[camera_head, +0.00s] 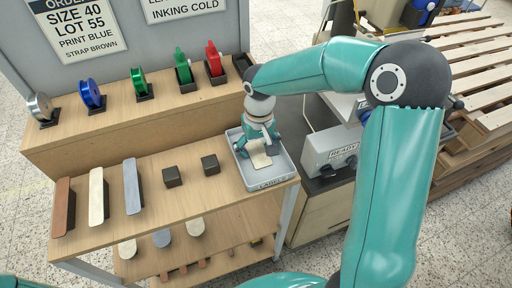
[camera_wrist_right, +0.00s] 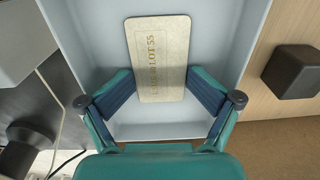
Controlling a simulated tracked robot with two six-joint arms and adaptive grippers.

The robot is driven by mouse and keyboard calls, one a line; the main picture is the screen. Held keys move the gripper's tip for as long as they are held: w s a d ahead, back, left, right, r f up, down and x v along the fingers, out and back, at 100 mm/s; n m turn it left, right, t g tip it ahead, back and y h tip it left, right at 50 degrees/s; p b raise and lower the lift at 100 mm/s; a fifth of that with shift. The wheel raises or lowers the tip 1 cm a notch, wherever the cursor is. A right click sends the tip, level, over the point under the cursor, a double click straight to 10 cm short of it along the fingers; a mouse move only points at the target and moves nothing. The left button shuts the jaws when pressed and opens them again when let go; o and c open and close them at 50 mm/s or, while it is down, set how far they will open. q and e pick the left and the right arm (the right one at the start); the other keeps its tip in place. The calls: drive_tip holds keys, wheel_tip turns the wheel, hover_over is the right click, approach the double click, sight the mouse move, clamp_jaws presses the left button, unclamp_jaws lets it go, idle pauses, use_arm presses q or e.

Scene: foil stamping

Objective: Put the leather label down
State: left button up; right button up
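The leather label (camera_wrist_right: 160,50) is a cream rounded rectangle with gold stamped text that includes "LOT 55". It lies flat in the pale grey tray marked LABELS (camera_head: 284,176), and it also shows in the head view (camera_head: 261,160). My right gripper (camera_wrist_right: 161,82) points down over the tray, with its fingers spread on either side of the label. The fingertips lie close to the label's long edges; whether they touch cannot be told. The gripper also shows in the head view (camera_head: 258,150). My left gripper is not in view.
Two dark blocks (camera_head: 172,177) (camera_head: 210,165) and brown, cream and grey straps (camera_head: 62,207) lie left of the tray. Coloured foil reels (camera_head: 139,83) stand on the shelf behind. A grey READY machine (camera_head: 328,150) stands at the right. An order sign (camera_head: 75,25) hangs behind.

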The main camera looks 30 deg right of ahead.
sight(258, 150)
drive_tip(key=shift+r, duration=0.15)
drive_tip(key=shift+r+p, duration=0.3)
drive_tip(key=shift+p, duration=0.1)
wheel_tip(258, 150, up, 12)
drive_tip(key=shift+d+r+p, duration=0.2)
drive_tip(key=shift+r+p, duration=0.05)
drive_tip(key=shift+p, duration=0.15)
